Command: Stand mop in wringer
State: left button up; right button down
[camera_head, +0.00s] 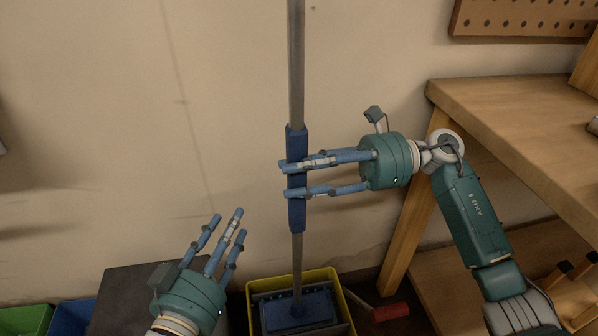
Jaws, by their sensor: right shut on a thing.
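The mop (296,80) stands close to upright in the middle of the head view, a grey pole with a blue grip sleeve (297,218). Its blue head (297,308) shows at the bottom, inside the outline of a yellow bucket (337,290) with a grey wringer part (262,297). I cannot tell whether the head touches the wringer. My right gripper (292,178) is shut on the mop's blue sleeve, coming from the right. My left gripper (228,232) is at the lower left, fingers apart and pointing up, empty and clear of the mop.
A wooden workbench (520,120) with a lower shelf stands at the right. A red-handled item (390,312) lies beside the bucket. A dark box (125,290), a blue bin (75,318) and a green bin (25,320) are at the lower left. A plain wall is behind.

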pick_arm(q)
jog(key=s+r+t+h+b, duration=0.1)
jog(key=s+r+t, duration=0.2)
jog(key=r, duration=0.6)
jog(key=s+r+t+h+b, duration=0.2)
jog(key=s+r+t, duration=0.2)
jog(key=r+t, duration=0.2)
jog(key=shift+d+r+t+h, duration=0.15)
jog(key=shift+r+t+h, duration=0.15)
jog(key=shift+r, duration=1.05)
